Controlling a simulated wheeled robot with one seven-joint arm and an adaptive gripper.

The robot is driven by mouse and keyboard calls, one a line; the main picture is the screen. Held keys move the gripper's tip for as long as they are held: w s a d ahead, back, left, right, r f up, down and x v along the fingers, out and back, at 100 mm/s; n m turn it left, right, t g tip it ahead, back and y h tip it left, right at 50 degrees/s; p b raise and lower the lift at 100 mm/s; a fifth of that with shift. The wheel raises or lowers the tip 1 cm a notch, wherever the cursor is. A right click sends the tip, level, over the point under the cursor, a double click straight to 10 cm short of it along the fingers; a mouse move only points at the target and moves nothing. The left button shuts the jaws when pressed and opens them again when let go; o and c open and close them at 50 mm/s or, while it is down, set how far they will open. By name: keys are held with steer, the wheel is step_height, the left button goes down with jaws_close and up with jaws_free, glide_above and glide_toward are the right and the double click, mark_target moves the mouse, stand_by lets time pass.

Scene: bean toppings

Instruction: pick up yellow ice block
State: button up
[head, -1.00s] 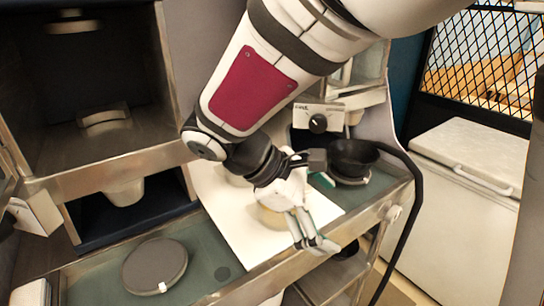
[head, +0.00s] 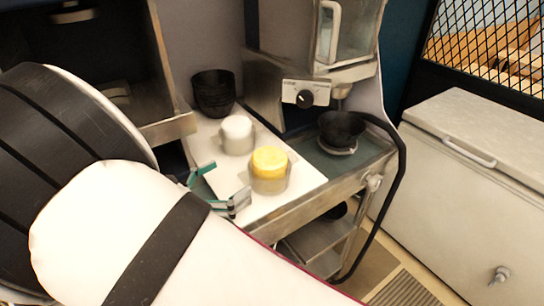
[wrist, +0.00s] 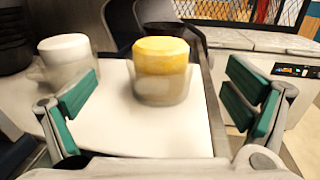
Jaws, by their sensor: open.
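The yellow ice block (head: 269,161) is a short round block sitting in the top of a clear cup (head: 268,183) on a white board (head: 300,182). In the wrist view the yellow ice block (wrist: 161,55) lies ahead, between my two green-padded fingers. My gripper (head: 219,187) is open and empty, just left of the cup in the head view. It also shows in the wrist view (wrist: 165,105), with its fingers spread wide and apart from the cup. My arm hides much of the left side of the head view.
A white block in a clear cup (head: 237,135) stands behind and left. Stacked black bowls (head: 214,92) are at the back. A machine with a knob (head: 306,98) and a black bowl (head: 341,127) stand right. A white chest (head: 455,175) is far right.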

mark_target(269, 155)
steer(key=p+x, duration=0.2)
steer(key=x, duration=1)
steer(key=shift+w+f, duration=0.1)
steer(key=shift+d, duration=0.1)
steer(key=c, duration=1.7)
steer(key=shift+c, duration=0.2)
